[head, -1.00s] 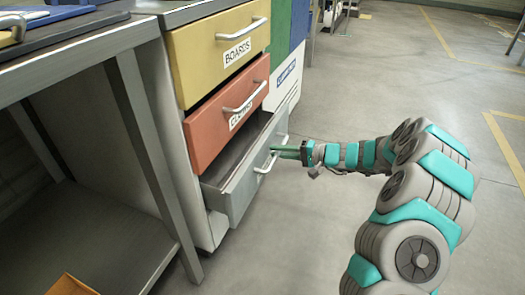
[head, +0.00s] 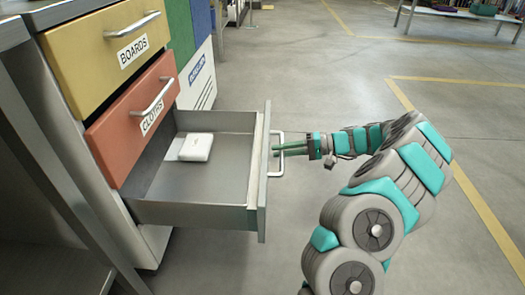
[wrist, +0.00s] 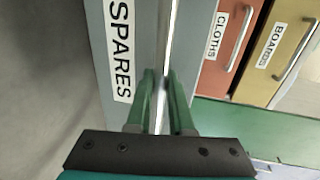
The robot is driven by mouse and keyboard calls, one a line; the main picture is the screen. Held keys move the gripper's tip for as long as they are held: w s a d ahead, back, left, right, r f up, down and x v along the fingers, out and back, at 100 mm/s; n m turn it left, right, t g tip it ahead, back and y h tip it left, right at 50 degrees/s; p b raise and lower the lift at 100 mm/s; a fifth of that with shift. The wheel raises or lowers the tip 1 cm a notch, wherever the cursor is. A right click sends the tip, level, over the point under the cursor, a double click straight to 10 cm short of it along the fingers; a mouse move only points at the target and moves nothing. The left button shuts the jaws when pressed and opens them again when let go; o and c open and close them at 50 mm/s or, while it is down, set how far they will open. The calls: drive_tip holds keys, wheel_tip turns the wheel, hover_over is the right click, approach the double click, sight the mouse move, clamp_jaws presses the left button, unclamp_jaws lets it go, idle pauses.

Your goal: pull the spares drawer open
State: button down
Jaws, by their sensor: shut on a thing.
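The grey spares drawer (head: 195,212) is pulled well out of the cabinet in the head view, below the red drawer. Its SPARES label (wrist: 121,50) shows in the wrist view. Its pale bar handle (head: 277,155) is on the front. My gripper (head: 279,150) reaches it from the right, and its green fingers are shut on the handle; they also show in the wrist view (wrist: 158,105). A small white box-like object (head: 196,147) lies inside the drawer toward the back, and the rest of the visible drawer floor is bare.
The yellow BOARDS drawer (head: 95,50) and red CLOTHS drawer (head: 119,137) above are shut. A labelled white bin (head: 198,80) stands behind the cabinet. The floor (head: 320,80) to the right is open, with yellow lines. A table stands far back right.

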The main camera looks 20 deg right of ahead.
drive_tip(key=shift+s+d+f, duration=0.1)
drive_tip(key=shift+s+d, duration=0.15)
drive_tip(key=shift+d, duration=0.4)
drive_tip(key=shift+s+d, duration=0.2)
drive_tip(key=shift+d, duration=0.4)
drive_tip(key=c, duration=0.8)
unclamp_jaws()
drive_tip(key=v, duration=0.7)
drive_tip(key=shift+d+p, duration=0.35)
drive_tip(key=shift+d, duration=0.05)
